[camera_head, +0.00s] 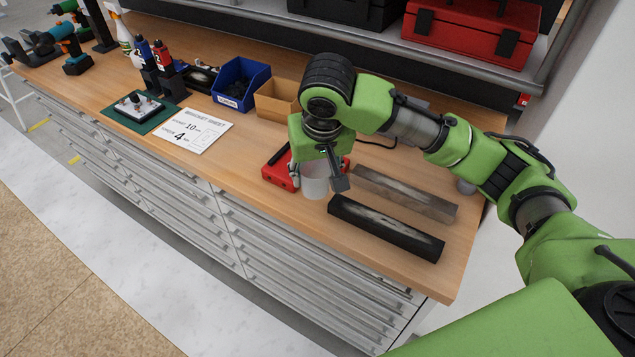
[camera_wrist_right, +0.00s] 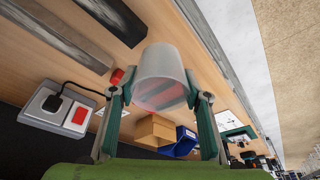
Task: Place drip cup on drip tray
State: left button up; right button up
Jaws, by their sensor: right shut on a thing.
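A pale translucent cup (camera_head: 314,180), which I take as the drip cup, is held in my right gripper (camera_head: 318,178). The fingers are shut on its two sides. The cup also shows in the right wrist view (camera_wrist_right: 165,72), between the fingertips (camera_wrist_right: 162,96). It is over the right part of the workbench, in front of a red object (camera_head: 277,176) that it partly hides. Whether its base touches the bench I cannot tell. Two long flat pieces, one black (camera_head: 385,228) and one grey (camera_head: 410,194), lie to its right. I cannot tell which thing is the drip tray. My left gripper is not in view.
A blue bin (camera_head: 240,82) and a cardboard box (camera_head: 275,100) stand left of my arm. A paper sheet (camera_head: 194,130) and a green mat (camera_head: 145,114) lie farther left. Red and black cases sit on the shelf above. A socket box (camera_wrist_right: 55,108) with a plug shows in the wrist view.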

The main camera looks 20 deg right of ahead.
aim_at(315, 174)
jog(key=w+f, duration=0.1)
jog(key=f, duration=0.1)
jog(key=w+d+f, duration=0.1)
jog(key=f, duration=0.1)
jog(key=shift+w, duration=0.4)
jog(key=p+x, duration=0.1)
jog(key=x, duration=0.2)
jog(key=shift+s+p, duration=0.1)
jog(key=shift+p, duration=0.2)
jog(key=shift+f, duration=0.5)
jog(key=o, duration=0.9)
jog(key=shift+f, duration=0.15)
